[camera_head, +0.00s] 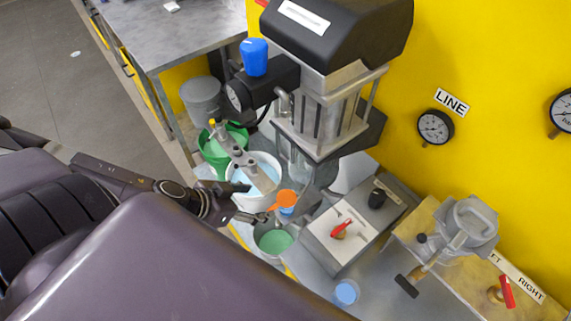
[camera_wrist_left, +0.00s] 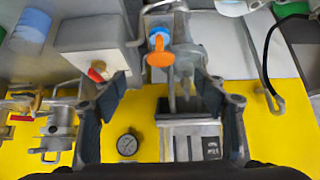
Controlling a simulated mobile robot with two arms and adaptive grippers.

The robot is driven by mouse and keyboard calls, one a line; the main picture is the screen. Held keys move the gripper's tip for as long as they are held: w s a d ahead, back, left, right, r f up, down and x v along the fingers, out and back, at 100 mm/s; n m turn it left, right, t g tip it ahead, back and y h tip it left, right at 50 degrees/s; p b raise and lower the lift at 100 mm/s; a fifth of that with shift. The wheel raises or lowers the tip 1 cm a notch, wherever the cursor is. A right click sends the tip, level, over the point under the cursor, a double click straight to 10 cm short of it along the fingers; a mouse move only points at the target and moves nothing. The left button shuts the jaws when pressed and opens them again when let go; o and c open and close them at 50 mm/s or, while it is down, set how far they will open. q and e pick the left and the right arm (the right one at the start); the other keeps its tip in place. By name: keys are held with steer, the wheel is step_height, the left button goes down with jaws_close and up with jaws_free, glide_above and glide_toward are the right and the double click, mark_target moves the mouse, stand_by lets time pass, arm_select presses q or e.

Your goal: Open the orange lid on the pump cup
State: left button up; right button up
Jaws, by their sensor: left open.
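The orange lid (camera_head: 287,198) is a small round piece at the pump cup (camera_head: 286,211), whose blue part shows just below it in the head view. In the left wrist view the orange lid (camera_wrist_left: 160,59) appears near the top centre, with the blue of the pump cup (camera_wrist_left: 159,36) above it. I cannot tell whether the lid is shut. My left gripper (camera_head: 253,202) is open and empty, just left of the lid. In the wrist view its fingers (camera_wrist_left: 160,92) are spread wide, with the lid beyond the gap between them. My right gripper is not in view.
A bucket with green contents (camera_head: 276,242) stands just below the lid, and a white tub (camera_head: 262,174) stands behind my gripper. A grey box with a red switch (camera_head: 340,228) is at the right. The large agitator machine (camera_head: 325,110) rises behind, against a yellow wall.

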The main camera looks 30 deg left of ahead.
arm_select(q)
steer(key=shift+s+a, duration=0.25)
steer(key=shift+s, duration=0.4)
steer(key=shift+s+a, duration=0.2)
steer(key=shift+s, duration=0.4)
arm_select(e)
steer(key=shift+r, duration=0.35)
arm_select(q)
steer(key=b, duration=0.5)
glide_toward(268, 210)
steer(key=x, duration=0.4)
steer(key=shift+f, duration=0.1)
steer(key=shift+w+d+f, duration=0.15)
steer(key=shift+w+f, duration=0.05)
steer(key=shift+f, duration=0.05)
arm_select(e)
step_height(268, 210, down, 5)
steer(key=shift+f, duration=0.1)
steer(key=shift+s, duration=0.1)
